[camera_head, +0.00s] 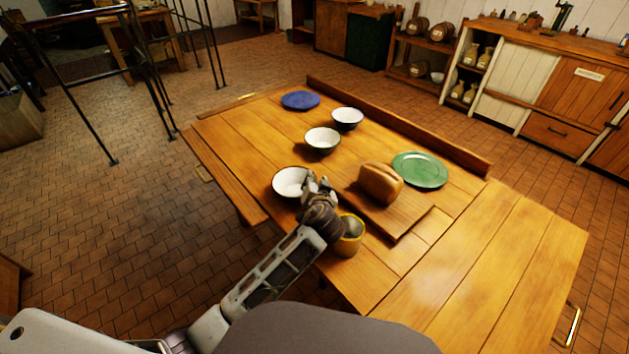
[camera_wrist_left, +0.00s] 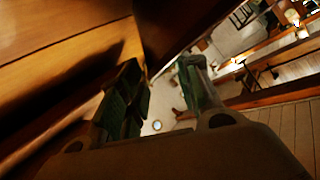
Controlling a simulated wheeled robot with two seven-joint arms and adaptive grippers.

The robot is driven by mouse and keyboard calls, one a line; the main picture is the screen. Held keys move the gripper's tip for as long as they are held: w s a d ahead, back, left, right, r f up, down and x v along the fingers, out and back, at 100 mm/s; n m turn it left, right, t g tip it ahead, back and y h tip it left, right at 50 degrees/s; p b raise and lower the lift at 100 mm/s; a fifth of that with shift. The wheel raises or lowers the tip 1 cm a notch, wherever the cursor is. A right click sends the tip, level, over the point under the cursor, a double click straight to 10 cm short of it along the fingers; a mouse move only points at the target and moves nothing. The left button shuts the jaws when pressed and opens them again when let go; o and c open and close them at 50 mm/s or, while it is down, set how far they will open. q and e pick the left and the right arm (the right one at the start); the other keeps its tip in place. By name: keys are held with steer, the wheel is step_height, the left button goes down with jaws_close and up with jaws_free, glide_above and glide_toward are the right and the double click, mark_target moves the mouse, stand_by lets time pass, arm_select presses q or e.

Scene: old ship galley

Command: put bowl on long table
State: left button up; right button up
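A white bowl with a dark rim (camera_head: 290,181) sits at the left edge of the long wooden table (camera_head: 440,290). Two more white bowls stand farther back, a middle one (camera_head: 322,140) and a far one (camera_head: 347,117). My left gripper (camera_head: 318,188) is at the right side of the nearest bowl and hides part of its rim; I cannot tell whether they touch. In the left wrist view the fingers (camera_wrist_left: 160,95) are apart, with no bowl clearly visible between them. My right gripper is out of view.
A bread loaf (camera_head: 380,183) sits on a board (camera_head: 401,219), next to a green plate (camera_head: 419,169). A blue plate (camera_head: 300,100) lies at the far end. The table's near right part is clear.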

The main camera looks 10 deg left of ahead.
arm_select(q)
steer(key=v, duration=1)
steer(key=shift+p, duration=0.35)
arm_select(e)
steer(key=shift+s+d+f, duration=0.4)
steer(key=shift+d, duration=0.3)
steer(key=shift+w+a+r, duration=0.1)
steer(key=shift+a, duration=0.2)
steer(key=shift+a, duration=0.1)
